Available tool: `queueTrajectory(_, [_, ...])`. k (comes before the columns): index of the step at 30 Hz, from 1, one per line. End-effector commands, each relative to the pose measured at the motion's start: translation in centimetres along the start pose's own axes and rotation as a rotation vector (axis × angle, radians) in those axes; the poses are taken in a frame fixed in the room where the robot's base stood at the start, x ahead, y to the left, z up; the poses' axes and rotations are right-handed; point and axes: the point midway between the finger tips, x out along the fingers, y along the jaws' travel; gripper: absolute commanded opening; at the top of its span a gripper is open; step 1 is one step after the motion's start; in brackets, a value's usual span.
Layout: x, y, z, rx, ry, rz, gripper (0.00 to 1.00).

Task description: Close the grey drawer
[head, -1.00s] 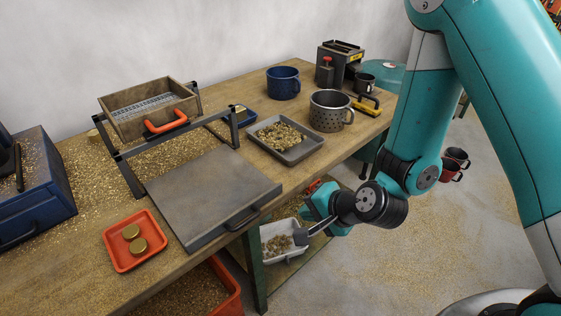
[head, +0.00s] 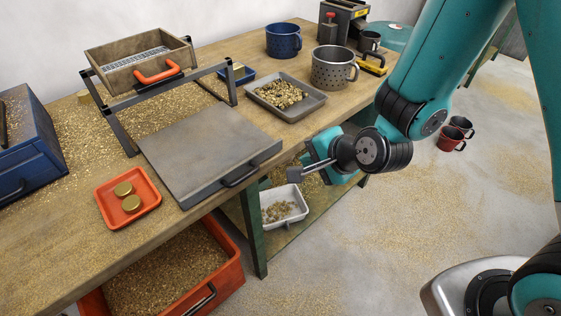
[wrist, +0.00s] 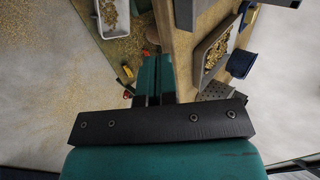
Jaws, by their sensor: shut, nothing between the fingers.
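The grey drawer (head: 205,150) shows in the head view as a wide, flat grey slab at the front of the bench, with a dark bar handle (head: 240,175) on its front face. How far it stands out cannot be told. My gripper (head: 293,173) is in front of the bench, to the right of the handle and apart from it, with its slim grey end pointing left. It is shut and empty. In the wrist view my gripper (wrist: 155,70) is in the middle; the drawer is not clearly seen there.
An orange tray (head: 145,208) with two brass pieces is left of the drawer. A grey tray (head: 310,107) of shavings and a perforated mug (head: 330,67) are behind right. Below are an orange bin (head: 235,278) and a white tray (head: 297,212). Open floor lies right.

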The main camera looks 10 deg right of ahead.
Motion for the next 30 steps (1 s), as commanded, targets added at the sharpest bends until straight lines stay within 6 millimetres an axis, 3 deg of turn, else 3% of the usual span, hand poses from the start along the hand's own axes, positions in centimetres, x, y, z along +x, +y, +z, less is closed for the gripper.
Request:
queueTrajectory(13, [7.8,-0.2,0.1,-0.002,-0.003,0.002,0.0])
queueTrajectory(18, [9.4,-2.1,0.1,-0.001,-0.002,-0.001,0.0])
queueTrajectory(30, [10.4,-2.7,0.1,0.0,-0.001,0.001,0.0])
